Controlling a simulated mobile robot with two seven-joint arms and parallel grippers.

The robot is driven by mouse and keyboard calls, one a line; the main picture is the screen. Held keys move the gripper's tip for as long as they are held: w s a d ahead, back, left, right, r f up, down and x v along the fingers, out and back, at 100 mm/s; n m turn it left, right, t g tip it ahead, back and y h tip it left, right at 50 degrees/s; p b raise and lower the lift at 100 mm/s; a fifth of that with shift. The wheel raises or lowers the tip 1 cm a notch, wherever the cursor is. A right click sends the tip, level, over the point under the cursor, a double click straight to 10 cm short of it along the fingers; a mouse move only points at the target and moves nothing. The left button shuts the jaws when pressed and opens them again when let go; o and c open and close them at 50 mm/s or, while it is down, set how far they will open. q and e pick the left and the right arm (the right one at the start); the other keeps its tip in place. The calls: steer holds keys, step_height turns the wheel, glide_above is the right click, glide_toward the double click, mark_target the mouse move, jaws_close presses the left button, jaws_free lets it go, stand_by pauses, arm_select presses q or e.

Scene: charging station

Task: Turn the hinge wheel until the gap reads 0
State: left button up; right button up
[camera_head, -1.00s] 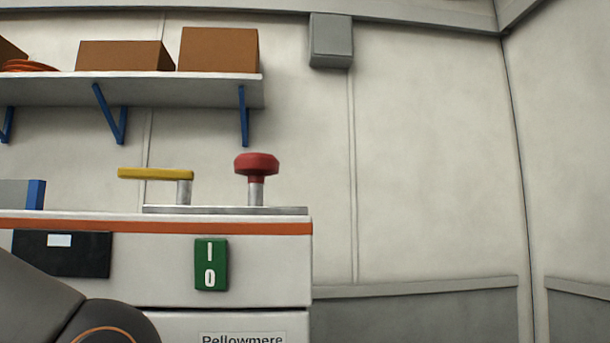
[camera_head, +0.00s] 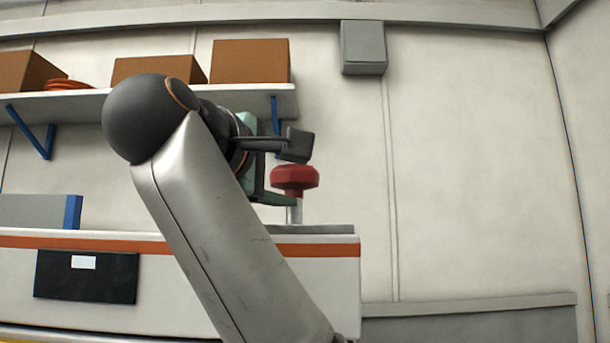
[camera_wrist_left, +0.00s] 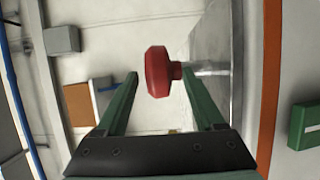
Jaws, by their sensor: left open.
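A red faceted knob (camera_head: 295,178), which looks like the wheel, stands on a short metal post on top of the white cabinet (camera_head: 320,290). It also shows in the left wrist view (camera_wrist_left: 158,72). My left gripper (camera_wrist_left: 160,80) is open, with its green fingers on either side of the knob in that view. In the head view one green finger lies just below the knob's head, close to the post. I cannot tell whether it touches. A green panel (camera_wrist_left: 312,123) shows partly at the right of the wrist view; its digits are not readable. My right gripper is not in view.
A shelf (camera_head: 70,108) with brown boxes (camera_head: 250,61) and an orange coil (camera_head: 66,84) is on the wall behind. A grey box (camera_head: 363,47) hangs on the wall. A black panel (camera_head: 87,276) is on the cabinet front. Space right of the cabinet is clear.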

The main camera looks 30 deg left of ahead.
mark_target(303, 183)
arm_select(q)
steer(key=w, duration=0.2)
steer(key=w+p, duration=0.1)
steer(key=w, duration=0.1)
steer(key=w+a, duration=0.1)
steer(key=w, duration=0.1)
steer(key=shift+w+a+p, duration=0.1)
steer(key=shift+w+p, duration=0.2)
jaws_close()
